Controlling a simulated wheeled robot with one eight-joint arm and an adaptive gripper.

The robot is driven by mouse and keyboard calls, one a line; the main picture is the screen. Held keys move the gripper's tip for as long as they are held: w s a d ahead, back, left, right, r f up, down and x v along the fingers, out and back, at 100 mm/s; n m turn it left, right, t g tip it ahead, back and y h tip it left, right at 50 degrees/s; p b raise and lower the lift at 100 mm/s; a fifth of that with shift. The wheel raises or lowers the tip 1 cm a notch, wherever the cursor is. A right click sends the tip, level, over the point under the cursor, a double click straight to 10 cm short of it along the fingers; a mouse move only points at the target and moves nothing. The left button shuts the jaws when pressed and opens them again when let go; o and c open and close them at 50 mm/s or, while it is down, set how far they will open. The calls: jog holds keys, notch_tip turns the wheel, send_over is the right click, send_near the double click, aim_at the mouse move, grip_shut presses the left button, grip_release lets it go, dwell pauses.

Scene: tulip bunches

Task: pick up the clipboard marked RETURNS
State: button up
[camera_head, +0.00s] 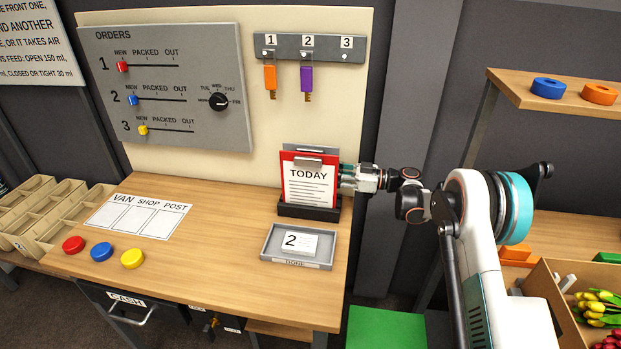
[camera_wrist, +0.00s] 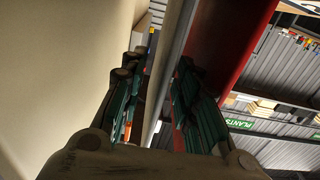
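A red clipboard (camera_head: 288,186) with a sheet marked TODAY stands upright in a dark holder (camera_head: 308,211) at the back of the desk. Another board's clip (camera_head: 309,150) shows just above and behind it. No RETURNS marking is readable in either view. My gripper (camera_head: 350,178) is at the right edge of the boards. In the wrist view, my gripper's fingers (camera_wrist: 160,85) stand apart on both sides of a thin grey board edge (camera_wrist: 177,45). The red board (camera_wrist: 225,45) is to the right. Whether a finger touches the grey board I cannot tell.
A cream backboard (camera_head: 270,120) rises close behind the holder, with keys (camera_head: 306,78) hanging above. Coloured discs (camera_head: 101,251) lie at the desk's left. A shelf (camera_head: 510,88) is at right.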

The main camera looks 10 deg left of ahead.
jog(key=a, duration=0.3)
jog(key=shift+a+b, duration=0.1)
jog(key=shift+b, duration=0.3)
grip_shut()
